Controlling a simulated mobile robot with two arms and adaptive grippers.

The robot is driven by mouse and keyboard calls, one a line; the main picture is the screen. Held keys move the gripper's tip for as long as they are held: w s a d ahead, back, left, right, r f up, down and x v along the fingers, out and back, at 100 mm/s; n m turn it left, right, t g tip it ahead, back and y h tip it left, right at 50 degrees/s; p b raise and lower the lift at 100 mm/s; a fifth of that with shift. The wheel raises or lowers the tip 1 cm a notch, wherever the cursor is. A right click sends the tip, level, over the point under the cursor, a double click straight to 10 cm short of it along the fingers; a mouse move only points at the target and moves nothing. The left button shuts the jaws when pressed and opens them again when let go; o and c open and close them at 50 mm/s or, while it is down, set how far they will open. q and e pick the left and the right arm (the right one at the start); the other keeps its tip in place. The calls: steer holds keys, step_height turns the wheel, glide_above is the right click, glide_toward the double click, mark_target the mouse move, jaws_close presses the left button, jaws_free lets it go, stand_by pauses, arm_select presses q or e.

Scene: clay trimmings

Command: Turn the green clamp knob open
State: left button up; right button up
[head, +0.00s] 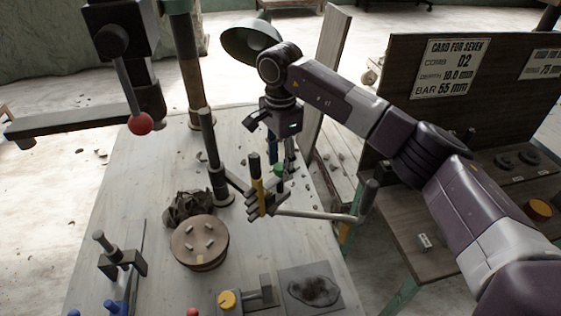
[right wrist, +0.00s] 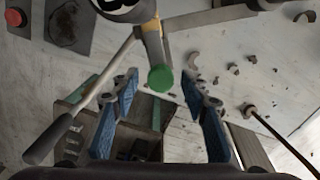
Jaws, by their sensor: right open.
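The green clamp knob (head: 279,169) is a small round cap on the clamp with yellow and grey parts, beyond the front of the worktable in the head view. In the right wrist view the green clamp knob (right wrist: 160,78) shows face-on near the middle. My right gripper (head: 277,153) is above the knob with its fingers pointing down. In the wrist view its blue-padded fingers (right wrist: 159,92) are open, one on each side of the knob, with clear gaps and no visible contact. Part of the knob is hidden behind the fingers in the head view. My left gripper is not in view.
A long grey lever (head: 318,214) sticks out right from the yellow clamp body (head: 258,190). A dark upright post (head: 210,150) stands left of it. A round wooden disc (head: 200,243) and a dark clay lump (head: 190,208) lie nearer. Clay scraps are scattered around.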

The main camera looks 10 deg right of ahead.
steer(key=c, duration=0.9)
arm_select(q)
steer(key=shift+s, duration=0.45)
arm_select(e)
jaws_close()
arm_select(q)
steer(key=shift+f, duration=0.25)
arm_select(e)
steer(key=shift+m, duration=0.3)
steer(key=m+b, duration=0.2)
steer(key=m, duration=0.1)
steer(key=shift+w+f+m, duration=0.1)
steer(key=shift+m, duration=0.2)
steer(key=m+b, duration=0.1)
steer(key=m, duration=0.2)
steer(key=shift+m, duration=0.3)
steer(key=m+b, duration=0.1)
steer(key=m, duration=0.3)
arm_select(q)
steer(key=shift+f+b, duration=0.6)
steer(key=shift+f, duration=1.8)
arm_select(e)
steer(key=shift+r+m, duration=0.2)
steer(key=shift+m, duration=1.9)
